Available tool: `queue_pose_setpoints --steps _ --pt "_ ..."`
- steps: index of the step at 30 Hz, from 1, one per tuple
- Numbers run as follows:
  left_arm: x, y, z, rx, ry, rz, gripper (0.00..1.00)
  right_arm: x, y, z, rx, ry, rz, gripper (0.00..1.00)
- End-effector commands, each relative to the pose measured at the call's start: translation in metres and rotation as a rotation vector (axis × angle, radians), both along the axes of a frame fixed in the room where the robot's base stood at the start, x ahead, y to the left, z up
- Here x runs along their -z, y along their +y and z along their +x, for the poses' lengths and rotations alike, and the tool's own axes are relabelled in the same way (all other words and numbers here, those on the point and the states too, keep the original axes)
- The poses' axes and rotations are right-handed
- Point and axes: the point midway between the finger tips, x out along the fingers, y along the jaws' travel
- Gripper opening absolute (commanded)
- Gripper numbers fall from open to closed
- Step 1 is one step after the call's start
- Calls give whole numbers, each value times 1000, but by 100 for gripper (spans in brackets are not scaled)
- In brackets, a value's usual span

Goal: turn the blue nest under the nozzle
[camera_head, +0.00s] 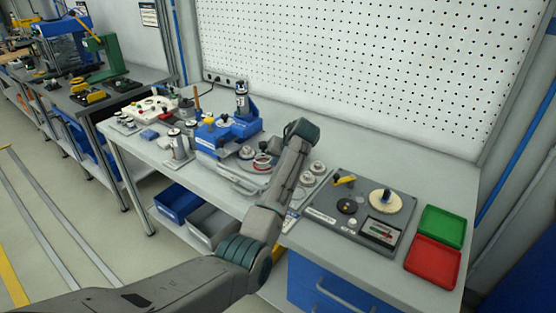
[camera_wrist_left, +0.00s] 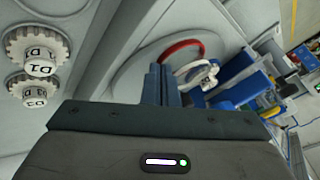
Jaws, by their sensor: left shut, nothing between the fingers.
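A round grey plate with a red ring (camera_head: 262,162) lies on the bench beside a blue machine (camera_head: 228,132). The red ring also shows in the left wrist view (camera_wrist_left: 190,46), with a white part and blue parts near it. I cannot tell which blue part is the nest, and the nozzle is not clear. My left gripper's fingers (camera_wrist_left: 161,84) are shut and empty, in front of the round plate in the left wrist view; I cannot tell whether they touch anything. In the head view, my left arm hides the fingers and part of the bench. My right gripper is not in view.
White toothed knobs (camera_wrist_left: 38,50) stand close on the left in the wrist view. A grey panel with dials (camera_head: 352,212), a green tray (camera_head: 442,226) and a red tray (camera_head: 433,262) lie to the right. A perforated wall (camera_head: 370,70) closes the back.

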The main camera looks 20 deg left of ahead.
Motion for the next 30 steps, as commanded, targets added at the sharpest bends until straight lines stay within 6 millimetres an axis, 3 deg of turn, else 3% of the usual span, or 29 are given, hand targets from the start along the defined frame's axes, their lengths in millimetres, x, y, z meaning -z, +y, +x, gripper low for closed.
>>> queue_pose_setpoints --steps 30 --pt "0 11 -6 118 1 0 0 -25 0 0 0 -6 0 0"
